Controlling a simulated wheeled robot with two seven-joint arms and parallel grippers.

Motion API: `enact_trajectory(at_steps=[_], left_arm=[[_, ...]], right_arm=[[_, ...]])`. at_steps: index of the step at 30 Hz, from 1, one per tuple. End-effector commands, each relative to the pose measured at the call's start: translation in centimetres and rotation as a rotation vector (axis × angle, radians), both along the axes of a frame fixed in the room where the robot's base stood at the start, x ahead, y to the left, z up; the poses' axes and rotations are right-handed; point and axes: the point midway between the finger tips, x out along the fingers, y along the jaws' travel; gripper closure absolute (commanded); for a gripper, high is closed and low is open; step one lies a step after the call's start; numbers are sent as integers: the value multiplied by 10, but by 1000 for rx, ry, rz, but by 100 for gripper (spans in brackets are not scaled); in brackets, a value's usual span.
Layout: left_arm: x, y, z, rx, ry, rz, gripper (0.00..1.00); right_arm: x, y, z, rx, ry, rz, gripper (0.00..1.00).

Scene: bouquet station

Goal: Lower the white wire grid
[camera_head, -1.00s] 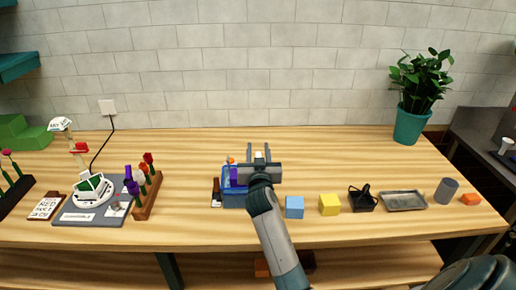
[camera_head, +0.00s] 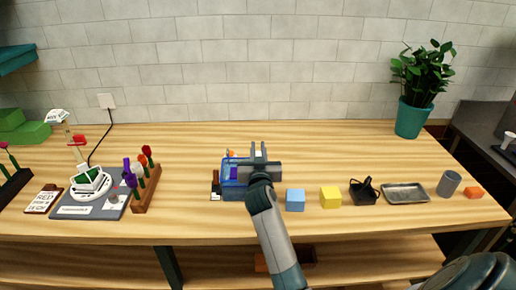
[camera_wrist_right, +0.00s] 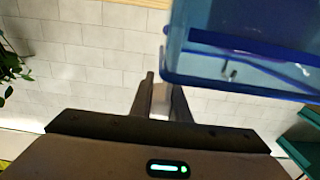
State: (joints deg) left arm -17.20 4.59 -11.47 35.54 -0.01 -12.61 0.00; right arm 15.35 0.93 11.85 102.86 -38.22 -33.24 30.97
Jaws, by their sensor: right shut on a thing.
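My right gripper (camera_head: 258,149) is at the back right of a clear blue tub (camera_head: 233,190) on the bench. In the right wrist view its fingers (camera_wrist_right: 160,98) are shut on a small white piece (camera_wrist_right: 160,101). I cannot tell from its visible part whether this is the white wire grid. No grid mesh can be made out in either view. The blue tub (camera_wrist_right: 245,50) fills the upper right of the wrist view, beside the fingers. My arm and gripper hide the tub's right side. My left gripper is not in view.
Left of the tub stands a wooden rack (camera_head: 147,190) of flowers, then a grey board (camera_head: 75,211) with a white round dish. To the right are a blue cube (camera_head: 295,200), a yellow cube (camera_head: 330,197), a black holder (camera_head: 363,192) and a metal tray (camera_head: 405,194).

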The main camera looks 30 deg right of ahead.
Motion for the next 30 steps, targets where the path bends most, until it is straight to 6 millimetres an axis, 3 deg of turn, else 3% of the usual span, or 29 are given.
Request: enact_trajectory(at_steps=[2,12,13,15,30], left_arm=[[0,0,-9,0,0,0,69],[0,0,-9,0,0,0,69],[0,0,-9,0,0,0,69],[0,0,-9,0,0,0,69],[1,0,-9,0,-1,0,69]], right_arm=[[0,0,-11,1,1,-1,100],[0,0,-14,3,6,0,100],[-1,0,-15,3,6,-1,82],[-1,0,-14,3,6,-1,66],[1,0,-11,1,1,1,66]])
